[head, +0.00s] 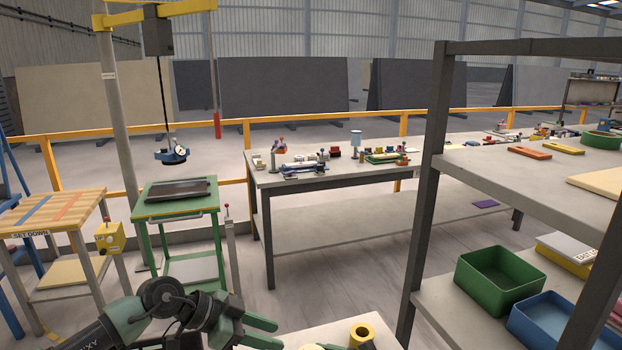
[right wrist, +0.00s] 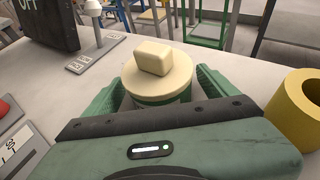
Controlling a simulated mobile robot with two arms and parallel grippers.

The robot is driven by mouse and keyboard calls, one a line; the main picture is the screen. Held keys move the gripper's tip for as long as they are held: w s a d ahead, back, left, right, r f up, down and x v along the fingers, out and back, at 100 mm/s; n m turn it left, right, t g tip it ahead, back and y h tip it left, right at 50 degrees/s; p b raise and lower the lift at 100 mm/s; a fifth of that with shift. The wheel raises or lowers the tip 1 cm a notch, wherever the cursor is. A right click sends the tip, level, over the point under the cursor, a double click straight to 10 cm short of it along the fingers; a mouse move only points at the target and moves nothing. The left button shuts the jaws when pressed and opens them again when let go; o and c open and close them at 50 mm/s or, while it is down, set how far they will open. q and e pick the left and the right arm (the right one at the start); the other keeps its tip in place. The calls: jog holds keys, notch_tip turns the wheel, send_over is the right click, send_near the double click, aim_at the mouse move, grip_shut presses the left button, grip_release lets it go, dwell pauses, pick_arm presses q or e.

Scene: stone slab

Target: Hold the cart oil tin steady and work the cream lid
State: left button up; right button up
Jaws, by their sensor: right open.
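The cart oil tin (right wrist: 170,101) stands on a pale bench top in the right wrist view. Its body shows a green band, and its lower part is hidden by my gripper. The round cream lid (right wrist: 132,84) with a blocky cream knob (right wrist: 153,58) sits on top of it. My right gripper (right wrist: 158,88) is open, with one green finger on each side of the tin; I cannot tell whether they touch it.
A yellow ring (right wrist: 296,105) stands right of the tin; it also shows in the head view (head: 362,336). A dark box (right wrist: 45,22), a grey plate (right wrist: 95,52) with a post and a red part (right wrist: 3,108) are to the left. A shelf rack (head: 428,190) rises at right.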

jog(key=v, duration=1.1)
jog(key=shift+s+d, duration=0.25)
jog(key=shift+d, duration=0.1)
jog(key=shift+r, duration=0.1)
